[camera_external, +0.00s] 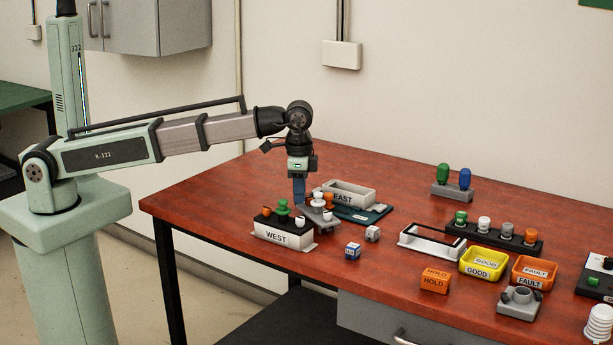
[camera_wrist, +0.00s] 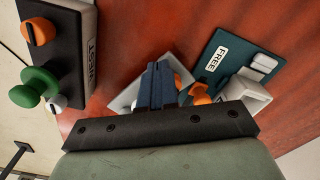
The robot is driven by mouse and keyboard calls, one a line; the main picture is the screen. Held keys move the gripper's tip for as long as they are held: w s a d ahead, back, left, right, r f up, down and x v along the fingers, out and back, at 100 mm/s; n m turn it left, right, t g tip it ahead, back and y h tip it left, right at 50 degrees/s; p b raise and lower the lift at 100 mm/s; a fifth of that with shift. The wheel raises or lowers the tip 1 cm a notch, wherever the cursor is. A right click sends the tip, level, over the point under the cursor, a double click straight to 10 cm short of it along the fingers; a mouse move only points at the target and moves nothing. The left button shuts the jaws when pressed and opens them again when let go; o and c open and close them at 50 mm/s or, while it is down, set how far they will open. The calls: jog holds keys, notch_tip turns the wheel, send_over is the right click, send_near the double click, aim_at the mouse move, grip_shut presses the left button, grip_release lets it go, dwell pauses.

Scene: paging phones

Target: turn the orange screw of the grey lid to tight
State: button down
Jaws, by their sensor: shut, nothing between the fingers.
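The grey lid (camera_external: 322,223) lies between the box marked WEST and the open box marked EAST. An orange screw (camera_external: 328,197) and a white one (camera_external: 328,213) show at it. In the wrist view the grey lid (camera_wrist: 124,98) is largely hidden behind my fingers, with orange parts (camera_wrist: 201,94) showing just right of them. My gripper (camera_external: 299,201) points down at the lid, its blue fingers shut and empty. It also shows in the wrist view (camera_wrist: 158,70). I cannot tell whether the fingertips touch a screw, or how the orange screw is turned.
The WEST box (camera_external: 283,236) has a black lid with a green knob, orange screw and white screw, close left of my gripper. The EAST box (camera_external: 348,191) stands behind right, near a teal plate marked FREE (camera_wrist: 213,58). Two dice-like cubes (camera_external: 352,250) lie in front.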

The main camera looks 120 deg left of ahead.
jog(key=shift+w+a, duration=0.3)
jog(key=shift+a, duration=0.15)
dwell(0.6)
jog(key=shift+s+a, duration=0.25)
jog(key=shift+a, duration=0.15)
dwell(1.1)
jog(key=shift+s, duration=0.1)
jog(key=shift+s, duration=0.3)
jog(key=shift+r, duration=0.1)
jog(key=shift+r, duration=2.9)
